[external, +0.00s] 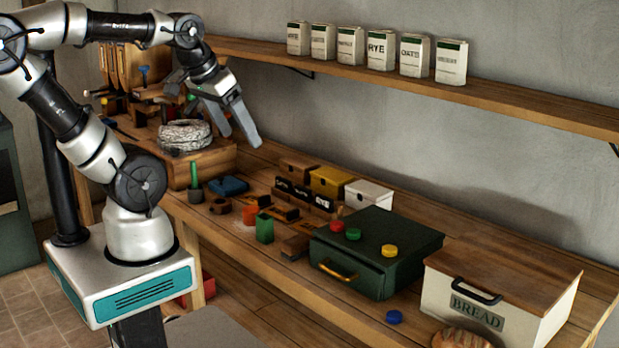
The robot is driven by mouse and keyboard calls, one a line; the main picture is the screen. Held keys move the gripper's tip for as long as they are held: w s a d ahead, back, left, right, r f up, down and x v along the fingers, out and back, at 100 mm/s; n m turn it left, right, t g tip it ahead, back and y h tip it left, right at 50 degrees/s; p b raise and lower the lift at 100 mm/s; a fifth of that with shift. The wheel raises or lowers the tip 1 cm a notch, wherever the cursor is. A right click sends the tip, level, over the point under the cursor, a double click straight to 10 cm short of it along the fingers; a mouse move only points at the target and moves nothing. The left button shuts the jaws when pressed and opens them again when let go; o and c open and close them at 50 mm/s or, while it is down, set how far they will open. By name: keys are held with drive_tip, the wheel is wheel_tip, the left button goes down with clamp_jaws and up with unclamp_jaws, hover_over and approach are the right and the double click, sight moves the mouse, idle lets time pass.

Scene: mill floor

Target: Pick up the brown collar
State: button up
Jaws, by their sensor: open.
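A small brown round piece (220,206), which looks like the brown collar, lies near the front edge of the wooden bench (262,250), left of the middle. Its hole is hard to make out at this size. My gripper (238,137) is open and empty, high above the bench, with its fingers pointing down and to the right. It is well above the brown piece and apart from everything on the bench.
A blue block (229,186) and a green peg (195,176) are close to the brown piece. An orange block (249,214) and a green block (264,228) stand to its right. Farther right are a dark green case (395,232) and a bread box (450,289). A shelf (520,105) runs along the wall.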

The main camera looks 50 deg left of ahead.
drive_tip(key=n+g+y+b, duration=0.1)
drive_tip(key=n+y+b, duration=0.1)
drive_tip(key=n+b, duration=0.35)
hover_over(216, 202)
drive_tip(key=s+d+b, duration=0.1)
drive_tip(key=s+d, duration=0.1)
drive_tip(key=s, duration=0.1)
drive_tip(key=shift+m, duration=0.65)
wheel_tip(216, 202, down, 33)
drive_tip(key=shift+s+r, duration=0.15)
drive_tip(key=shift+x, duration=2.95)
drive_tip(key=shift+a, duration=0.15)
drive_tip(key=shift+c, duration=0.4)
drive_tip(key=shift+r, duration=0.1)
drive_tip(key=c, duration=1.2)
